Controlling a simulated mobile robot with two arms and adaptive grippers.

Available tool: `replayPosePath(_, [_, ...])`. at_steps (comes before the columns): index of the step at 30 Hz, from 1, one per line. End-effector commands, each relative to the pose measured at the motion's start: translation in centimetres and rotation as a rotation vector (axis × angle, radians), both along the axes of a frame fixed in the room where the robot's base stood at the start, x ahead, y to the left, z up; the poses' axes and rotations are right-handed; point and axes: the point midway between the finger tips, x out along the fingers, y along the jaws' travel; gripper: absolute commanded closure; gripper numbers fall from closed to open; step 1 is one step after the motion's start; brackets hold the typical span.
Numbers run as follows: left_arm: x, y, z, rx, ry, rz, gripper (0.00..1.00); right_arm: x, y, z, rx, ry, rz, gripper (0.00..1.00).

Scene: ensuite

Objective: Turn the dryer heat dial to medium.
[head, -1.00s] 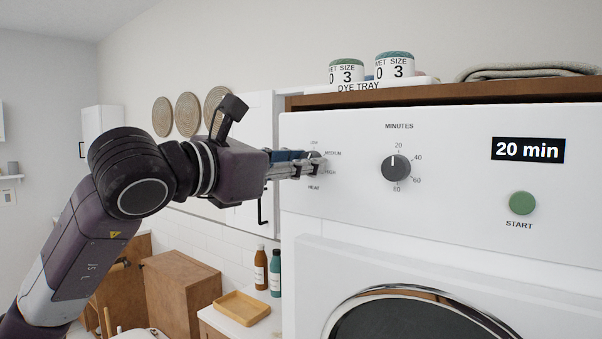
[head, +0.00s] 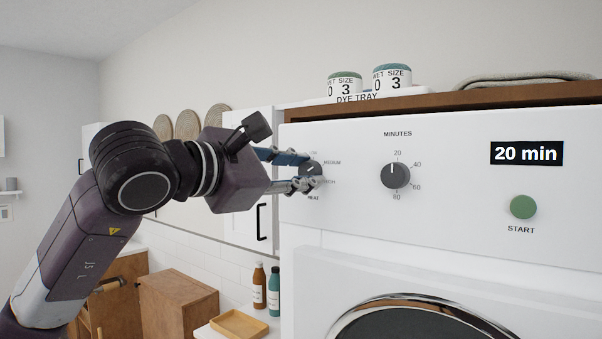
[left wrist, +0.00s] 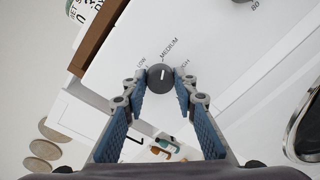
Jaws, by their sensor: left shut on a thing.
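The heat dial (head: 311,171) is a small dark knob at the left end of the white dryer panel (head: 450,150). LOW, MEDIUM and HIGH are printed around it, with HEAT below. My left gripper (head: 308,171) is shut on this dial, one finger above and one below in the head view. In the left wrist view the dial (left wrist: 160,77) sits between the fingertips (left wrist: 161,82). Its white mark points roughly toward the MEDIUM label (left wrist: 169,48). The fingers partly cover the labels in the head view. My right gripper is not in view.
The minutes dial (head: 395,175), the green start button (head: 523,207) and a display (head: 527,153) reading 20 min are to the right. A wooden shelf (head: 450,99) with jars runs above the panel. White cabinets (head: 262,190) stand behind the gripper.

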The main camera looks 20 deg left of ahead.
Motion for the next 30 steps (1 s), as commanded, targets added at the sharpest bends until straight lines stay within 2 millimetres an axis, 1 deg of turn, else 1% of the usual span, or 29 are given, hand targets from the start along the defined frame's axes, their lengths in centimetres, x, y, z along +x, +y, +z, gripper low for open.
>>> replayPosePath(11, [-0.1, 0.0, 0.2, 0.003, -0.006, -0.002, 0.98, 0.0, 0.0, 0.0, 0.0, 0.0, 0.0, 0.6])
replayPosePath(12, [-0.1, 0.0, 0.2, 0.003, -0.006, -0.002, 0.72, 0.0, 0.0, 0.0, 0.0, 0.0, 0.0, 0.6])
replayPosePath(16, [0.0, 0.0, 0.1, 0.002, -0.005, -0.001, 0.57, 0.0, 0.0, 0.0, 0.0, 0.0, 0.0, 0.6])
replayPosePath(17, [0.0, 0.0, 0.1, 0.002, -0.005, -0.001, 0.56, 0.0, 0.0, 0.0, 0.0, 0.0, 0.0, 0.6])
replayPosePath(22, [0.0, 0.0, 0.1, 0.003, -0.003, 0.0, 0.56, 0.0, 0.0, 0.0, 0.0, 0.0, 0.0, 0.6])
replayPosePath(25, [-0.1, 0.0, 0.1, 0.003, -0.003, 0.0, 0.56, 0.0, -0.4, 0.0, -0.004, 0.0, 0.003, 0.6])
replayPosePath(28, [-0.8, 0.3, 0.1, 0.003, -0.005, 0.0, 0.56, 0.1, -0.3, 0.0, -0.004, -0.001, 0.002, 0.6])
replayPosePath(30, [-1.7, 0.7, 0.2, 0.004, -0.005, 0.002, 0.56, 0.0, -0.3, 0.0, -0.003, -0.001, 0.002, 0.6])
